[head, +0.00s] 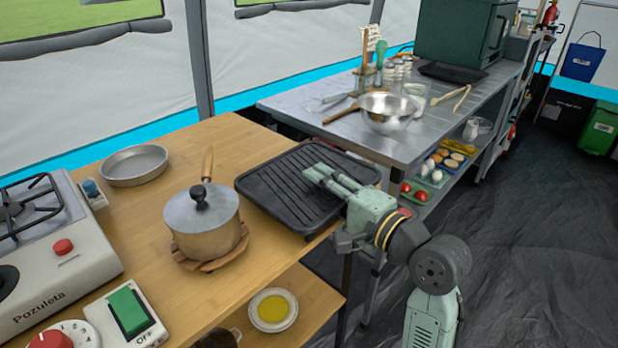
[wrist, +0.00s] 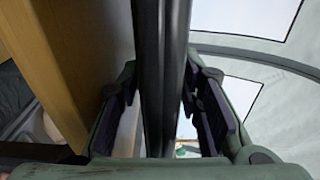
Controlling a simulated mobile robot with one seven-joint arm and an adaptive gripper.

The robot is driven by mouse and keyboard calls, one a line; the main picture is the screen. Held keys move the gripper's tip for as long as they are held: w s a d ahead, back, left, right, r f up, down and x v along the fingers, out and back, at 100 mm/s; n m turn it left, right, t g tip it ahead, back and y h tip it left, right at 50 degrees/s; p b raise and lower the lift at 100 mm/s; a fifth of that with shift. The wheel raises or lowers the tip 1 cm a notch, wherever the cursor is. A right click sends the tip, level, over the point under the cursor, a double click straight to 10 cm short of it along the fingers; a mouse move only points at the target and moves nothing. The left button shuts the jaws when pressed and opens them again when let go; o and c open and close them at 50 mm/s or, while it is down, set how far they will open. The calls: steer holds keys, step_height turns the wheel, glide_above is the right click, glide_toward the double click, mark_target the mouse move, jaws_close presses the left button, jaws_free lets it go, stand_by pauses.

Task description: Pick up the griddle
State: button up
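The griddle (head: 287,187) is a black, ridged, rectangular plate with a raised rim. It lies at the right end of the wooden table in the head view. My gripper (head: 322,178) is at the griddle's right side, with its fingers reaching over the near right rim. In the wrist view, a dark edge of the griddle (wrist: 161,60) runs between the two fingers of my gripper (wrist: 163,100). The fingers are apart, with a narrow gap showing on each side of the edge. The arm hides part of the griddle's right corner.
A lidded pot (head: 203,222) stands on a wooden trivet just left of the griddle, its handle pointing toward the back. A round pan (head: 134,165) and a gas stove (head: 50,240) are farther left. A metal table (head: 420,125) with a steel bowl (head: 387,112) stands behind.

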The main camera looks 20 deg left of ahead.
steer(key=shift+c, duration=0.2)
jaws_close()
stand_by(0.6)
